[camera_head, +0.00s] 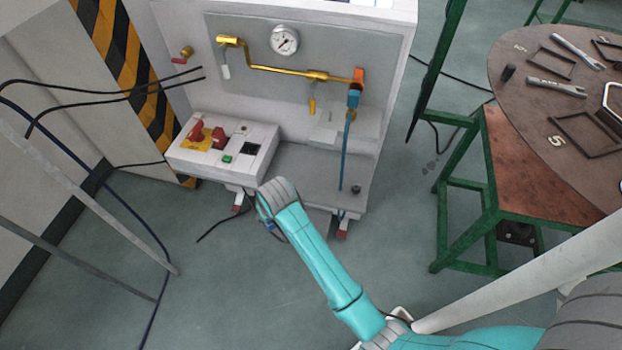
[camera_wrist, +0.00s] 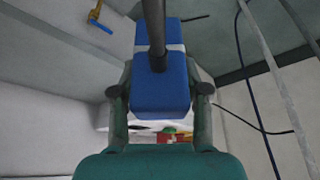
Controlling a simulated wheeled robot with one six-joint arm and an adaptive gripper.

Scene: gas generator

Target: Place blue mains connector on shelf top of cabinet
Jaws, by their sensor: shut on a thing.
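The blue mains connector (camera_wrist: 160,100) fills the middle of the wrist view, with a light band across it and a dark cable running up from it. My gripper (camera_wrist: 160,90) is shut on it, one finger on each side. In the head view, my teal arm reaches to just in front of the cabinet (camera_head: 400,10), and its wrist hides most of my gripper. A small blue patch (camera_head: 269,225) shows beside the wrist and may be the connector. The cabinet has a grey lower shelf (camera_head: 310,178) and a control box (camera_head: 225,148) with red switches on its left.
A gauge (camera_head: 285,40), a yellow pipe (camera_head: 285,71) and a hanging blue hose (camera_head: 347,150) are on the cabinet front. Dark cables (camera_head: 100,98) and grey rails (camera_head: 90,190) lie at left. A round table (camera_head: 520,110) with tools stands at right. Floor between is open.

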